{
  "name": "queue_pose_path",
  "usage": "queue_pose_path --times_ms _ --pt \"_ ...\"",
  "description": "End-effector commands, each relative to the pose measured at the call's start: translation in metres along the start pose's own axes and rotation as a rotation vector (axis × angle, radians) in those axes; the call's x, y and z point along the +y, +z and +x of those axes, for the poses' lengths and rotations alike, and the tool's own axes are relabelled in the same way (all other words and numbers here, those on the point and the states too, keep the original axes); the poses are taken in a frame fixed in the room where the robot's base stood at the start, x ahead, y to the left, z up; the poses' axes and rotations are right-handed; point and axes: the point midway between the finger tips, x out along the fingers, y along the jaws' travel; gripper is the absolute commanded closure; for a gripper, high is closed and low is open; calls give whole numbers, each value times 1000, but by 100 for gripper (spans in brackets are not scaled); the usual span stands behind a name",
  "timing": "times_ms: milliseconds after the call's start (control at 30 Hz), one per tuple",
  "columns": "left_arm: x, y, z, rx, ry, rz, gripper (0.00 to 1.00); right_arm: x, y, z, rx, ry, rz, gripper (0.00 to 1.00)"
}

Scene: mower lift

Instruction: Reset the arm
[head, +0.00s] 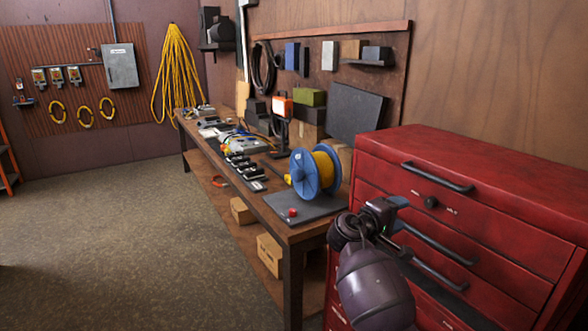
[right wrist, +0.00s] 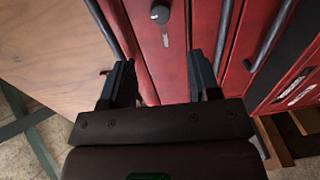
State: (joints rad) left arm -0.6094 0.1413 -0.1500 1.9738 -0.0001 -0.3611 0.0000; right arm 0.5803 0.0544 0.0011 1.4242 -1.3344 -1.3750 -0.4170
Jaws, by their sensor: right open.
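My right arm reaches in at the lower right of the head view. My right gripper (head: 402,226) is open in front of the red tool chest (head: 470,150). In the right wrist view the two dark fingers of the right gripper (right wrist: 162,78) stand well apart, with nothing held between them. Behind them is the red drawer front, with a round lock knob (right wrist: 160,14) and a dark bar handle (right wrist: 222,42). Whether a finger touches the chest, I cannot tell. My left gripper is in neither view.
A workbench (head: 310,232) stands left of the chest. It carries a blue cable reel (head: 305,175) and various small devices. Cardboard boxes (head: 270,254) lie beneath. The floor (head: 130,240) at left is clear. Yellow cable (head: 175,75) hangs at the back.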

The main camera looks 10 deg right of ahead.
Motion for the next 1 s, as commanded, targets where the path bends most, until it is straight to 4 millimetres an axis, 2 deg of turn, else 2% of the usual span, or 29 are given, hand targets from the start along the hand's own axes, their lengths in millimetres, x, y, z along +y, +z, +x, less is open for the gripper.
queue_pose_path --times_ms 167,300,367,467,567,667,867,1000 --pt "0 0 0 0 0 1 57 3 -30 -6 194 -47 142 44" --pt "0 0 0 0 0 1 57 15 -58 -25 423 -131 331 44" --pt "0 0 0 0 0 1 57 10 -64 -33 508 -176 400 44" --pt "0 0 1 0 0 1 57 -6 -64 -47 638 -265 510 44" --pt "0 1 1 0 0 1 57 -33 -55 -63 753 -375 622 44" --pt "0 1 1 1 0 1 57 -62 -36 -80 840 -490 730 44" --pt "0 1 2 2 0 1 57 -119 17 -107 918 -698 905 44" --pt "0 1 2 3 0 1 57 -156 62 -123 911 -821 996 44"
